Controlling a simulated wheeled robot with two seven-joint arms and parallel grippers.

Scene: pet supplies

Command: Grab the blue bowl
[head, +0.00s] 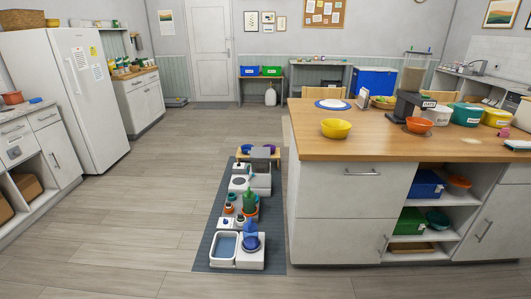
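A blue round piece (251,244), which looks like a bowl, sits in a white pet feeder (250,260) at the near end of a dark floor mat (276,235). A blue translucent part rises above it, so its rim is partly hidden. A teal bowl (437,217) stands on a lower shelf of the wooden-topped island. Neither of my grippers is in the head view.
The island (350,147) stands right of the mat; a yellow bowl (336,128), an orange bowl (419,125) and several tubs are on top. Its open shelves hold a blue bin (425,185). A white fridge (75,95) stands left. The floor between is clear.

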